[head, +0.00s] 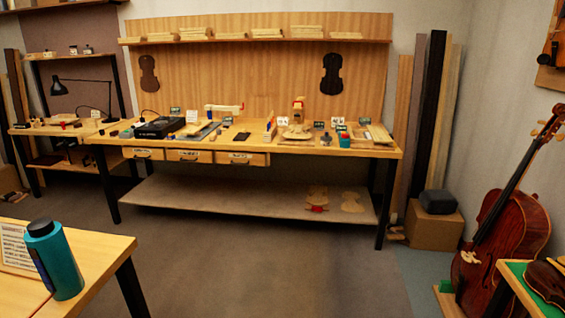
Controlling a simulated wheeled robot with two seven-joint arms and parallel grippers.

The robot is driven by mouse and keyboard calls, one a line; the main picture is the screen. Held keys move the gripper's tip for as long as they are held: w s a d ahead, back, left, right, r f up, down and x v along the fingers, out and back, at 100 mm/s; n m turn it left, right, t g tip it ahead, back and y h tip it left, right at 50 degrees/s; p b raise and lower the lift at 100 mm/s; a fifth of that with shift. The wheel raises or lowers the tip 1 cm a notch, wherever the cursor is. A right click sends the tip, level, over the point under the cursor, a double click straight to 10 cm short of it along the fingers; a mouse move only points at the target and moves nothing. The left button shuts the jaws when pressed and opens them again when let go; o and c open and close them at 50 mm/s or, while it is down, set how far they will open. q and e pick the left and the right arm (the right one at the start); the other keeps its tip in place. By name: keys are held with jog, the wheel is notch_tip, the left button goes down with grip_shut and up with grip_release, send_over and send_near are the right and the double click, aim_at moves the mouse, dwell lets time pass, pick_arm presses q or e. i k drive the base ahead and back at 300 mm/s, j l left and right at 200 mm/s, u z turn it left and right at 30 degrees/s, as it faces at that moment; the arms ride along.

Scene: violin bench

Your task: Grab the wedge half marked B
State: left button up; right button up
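The workbench (340,149) stands against the far wall with many small items on it. Several pale wood pieces (308,31) lie on the long shelf above it. More pale wood pieces (271,127) stand near the middle of the bench top. All are too small from here for any letter to be read, so I cannot tell which piece, if any, is the wedge half marked B. Neither of my grippers shows in the head view.
A near table (95,252) at lower left holds a teal bottle (57,262). A cello (510,225) leans at right near a brown box (433,226). A desk lamp (58,88) stands on a side bench at left. Open floor (260,265) lies before the workbench.

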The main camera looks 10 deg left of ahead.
aim_at(197, 126)
jog(key=i+l+u, duration=0.15)
jog(key=i+u, duration=0.2)
jog(key=i, duration=1.5)
